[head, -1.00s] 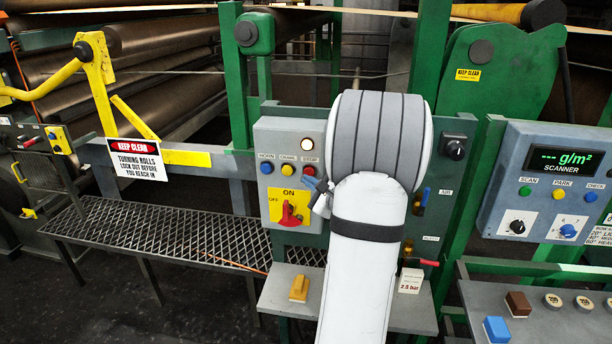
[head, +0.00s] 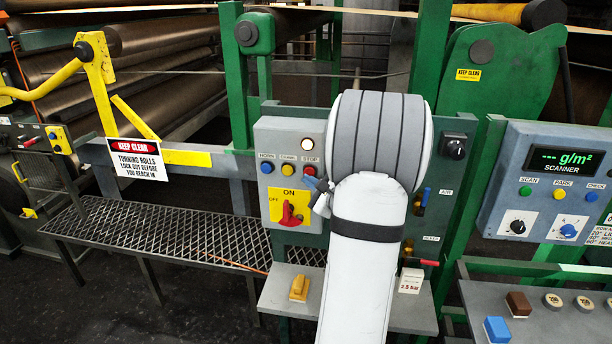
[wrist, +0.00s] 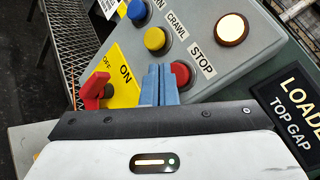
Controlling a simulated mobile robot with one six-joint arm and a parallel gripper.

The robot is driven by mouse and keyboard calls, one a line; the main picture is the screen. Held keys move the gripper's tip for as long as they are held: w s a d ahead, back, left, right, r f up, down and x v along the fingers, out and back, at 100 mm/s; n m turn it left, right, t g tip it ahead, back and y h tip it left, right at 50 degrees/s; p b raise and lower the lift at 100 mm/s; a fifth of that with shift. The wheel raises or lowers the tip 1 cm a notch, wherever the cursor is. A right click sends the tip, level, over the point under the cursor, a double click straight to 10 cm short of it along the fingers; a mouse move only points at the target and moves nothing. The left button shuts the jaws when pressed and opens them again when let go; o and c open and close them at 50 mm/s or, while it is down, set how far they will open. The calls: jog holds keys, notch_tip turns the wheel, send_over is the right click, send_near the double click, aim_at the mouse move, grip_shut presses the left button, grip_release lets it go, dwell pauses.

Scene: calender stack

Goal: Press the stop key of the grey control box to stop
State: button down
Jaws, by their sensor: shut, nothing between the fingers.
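The grey control box (head: 289,165) is on the panel in the middle of the head view and fills much of the wrist view (wrist: 205,38). Its red stop key (head: 309,170) is the rightmost of three keys, and it shows in the wrist view (wrist: 181,73) beside the STOP label. My gripper (wrist: 158,72) is shut and empty, its blue fingertips just left of the stop key in the wrist view. I cannot tell whether they touch it. In the head view my gripper (head: 315,185) shows just below the stop key, partly hidden by my arm.
The yellow crawl key (wrist: 155,39) and blue horn key (wrist: 137,12) are beside the stop key. A red rotary switch (head: 291,215) on a yellow plate sits below. A lit white lamp (head: 306,144) is above. A shelf (head: 277,294) with a yellow block (head: 299,288) is underneath.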

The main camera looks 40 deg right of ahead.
jog(key=shift+w+d, duration=0.1)
jog(key=shift+w+d+b, duration=0.2)
jog(key=shift+b, duration=0.2)
jog(key=shift+w+d+b, duration=0.3)
jog(key=shift+w+d, duration=0.05)
jog(key=shift+d, duration=0.05)
dwell(0.7)
jog(key=shift+s, duration=0.1)
jog(key=shift+s+a+b, duration=0.55)
jog(key=shift+a+b, duration=0.1)
jog(key=shift+a, duration=0.05)
jog(key=s+a+b, duration=0.2)
jog(key=s+a, duration=0.1)
jog(key=shift+s+a, duration=0.1)
jog(key=shift+a, duration=0.3)
